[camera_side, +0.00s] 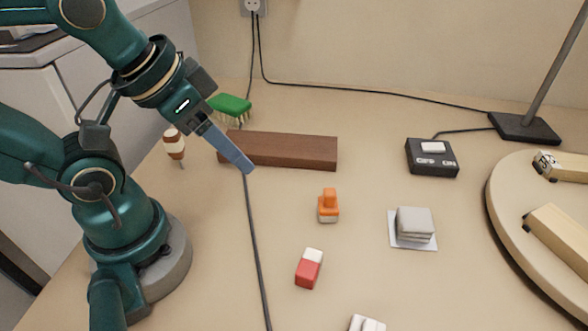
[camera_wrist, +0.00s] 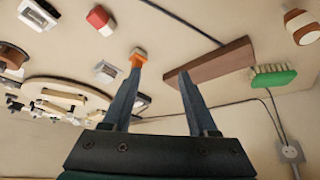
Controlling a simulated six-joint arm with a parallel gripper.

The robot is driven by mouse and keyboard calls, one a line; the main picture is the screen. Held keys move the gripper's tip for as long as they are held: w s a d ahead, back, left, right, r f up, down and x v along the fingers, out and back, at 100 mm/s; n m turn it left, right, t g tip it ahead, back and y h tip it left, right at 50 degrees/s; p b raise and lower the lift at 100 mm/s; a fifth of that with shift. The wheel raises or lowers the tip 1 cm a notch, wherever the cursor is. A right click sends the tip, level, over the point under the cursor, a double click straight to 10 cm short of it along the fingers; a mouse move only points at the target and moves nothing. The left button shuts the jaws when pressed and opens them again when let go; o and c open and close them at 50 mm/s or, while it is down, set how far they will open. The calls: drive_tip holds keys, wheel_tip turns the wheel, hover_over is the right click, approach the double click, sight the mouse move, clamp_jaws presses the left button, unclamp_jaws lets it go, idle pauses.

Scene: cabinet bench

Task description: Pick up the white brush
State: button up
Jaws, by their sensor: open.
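A white object (camera_side: 366,324) is cut off at the bottom edge in the side view. It also shows near the top left corner in the wrist view (camera_wrist: 38,14). I cannot tell for sure that it is the white brush. The only clear brush is green with pale bristles (camera_side: 230,106), behind the brown block; it is at the right in the wrist view (camera_wrist: 273,77). My gripper (camera_side: 250,170) is open and empty, in the air in front of the brown block. Its two fingers (camera_wrist: 160,72) are apart in the wrist view, far from the white object.
A long brown block (camera_side: 290,150) lies near my gripper. An orange stamp (camera_side: 328,207), a red-and-white eraser (camera_side: 309,268), a grey stack (camera_side: 415,224) and a black switch box (camera_side: 432,158) stand on the bench. A round board (camera_side: 510,235) is at right. A cable (camera_side: 253,240) runs across the bench.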

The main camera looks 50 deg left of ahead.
sight(369, 329)
drive_tip(key=w+d+r+n+g+h, duration=0.25)
drive_tip(key=w+d+g+h, duration=0.2)
drive_tip(key=d, duration=0.25)
drive_tip(key=w+d+r+n+g+h, duration=0.1)
drive_tip(key=w+d+n+g+h, duration=0.3)
drive_tip(key=d, duration=0.3)
drive_tip(key=d+f+g, duration=0.2)
drive_tip(key=f, duration=0.2)
drive_tip(key=d+f+n+g+h, duration=0.1)
drive_tip(key=d+f+g, duration=0.1)
drive_tip(key=f, duration=0.3)
drive_tip(key=d+f+n+g+h, duration=0.1)
drive_tip(key=d+f+g, duration=0.1)
drive_tip(key=f, duration=0.3)
drive_tip(key=shift+s+d+f+n+g, duration=0.15)
drive_tip(key=shift+s+f+n+g, duration=0.1)
drive_tip(key=shift+g, duration=0.5)
drive_tip(key=shift+x, duration=2.6)
drive_tip(key=shift+f, duration=0.1)
